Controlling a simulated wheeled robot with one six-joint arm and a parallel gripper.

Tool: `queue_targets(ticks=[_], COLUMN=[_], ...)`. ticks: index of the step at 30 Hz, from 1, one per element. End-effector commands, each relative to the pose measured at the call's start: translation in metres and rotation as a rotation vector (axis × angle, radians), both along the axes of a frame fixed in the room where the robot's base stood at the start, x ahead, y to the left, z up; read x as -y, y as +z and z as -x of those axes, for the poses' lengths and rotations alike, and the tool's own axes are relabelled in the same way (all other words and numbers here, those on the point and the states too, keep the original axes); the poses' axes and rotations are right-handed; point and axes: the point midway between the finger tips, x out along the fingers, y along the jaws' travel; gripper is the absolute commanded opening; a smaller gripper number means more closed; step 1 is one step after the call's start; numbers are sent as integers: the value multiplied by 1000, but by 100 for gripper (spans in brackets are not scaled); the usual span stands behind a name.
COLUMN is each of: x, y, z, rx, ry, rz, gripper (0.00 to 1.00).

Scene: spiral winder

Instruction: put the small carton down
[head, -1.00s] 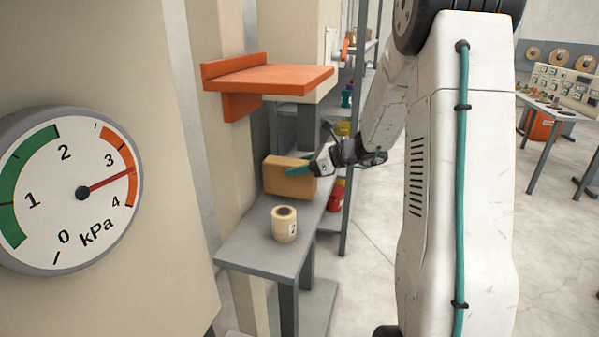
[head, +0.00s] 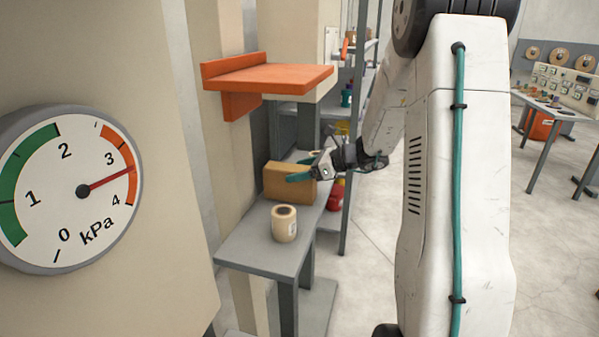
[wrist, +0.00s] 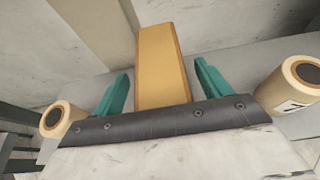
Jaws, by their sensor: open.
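The small carton (head: 288,183) is a tan box standing on the grey bench (head: 262,247) in the head view. In the wrist view the carton (wrist: 161,62) lies between and beyond the two teal fingers, with a gap on each side. My gripper (head: 299,173) is open at the carton's right side; it also shows in the wrist view (wrist: 160,88). The carton's underside is hidden, but it appears to rest on the bench.
A cream roll (head: 284,224) stands on the bench in front of the carton. Another roll (wrist: 62,118) shows in the wrist view. An orange shelf (head: 270,79) juts out above the bench. A pressure gauge (head: 70,190) is on the left. Bench space near the front edge is free.

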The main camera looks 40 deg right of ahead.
Motion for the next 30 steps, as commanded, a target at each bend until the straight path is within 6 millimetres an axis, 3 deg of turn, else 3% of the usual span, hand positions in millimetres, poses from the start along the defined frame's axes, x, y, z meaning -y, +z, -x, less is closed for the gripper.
queue_targets(ticks=[12, 20, 23, 26, 30], x=[49, 62, 39, -12, -101], y=[32, 44, 52, 65, 81], z=[62, 83, 87, 98, 139], rx=[0, 0, 6, 24, 85], ry=[-4, 7, 83, 257, 621], rz=[0, 7, 63, 195, 468], gripper=[76, 76, 76, 76, 76])
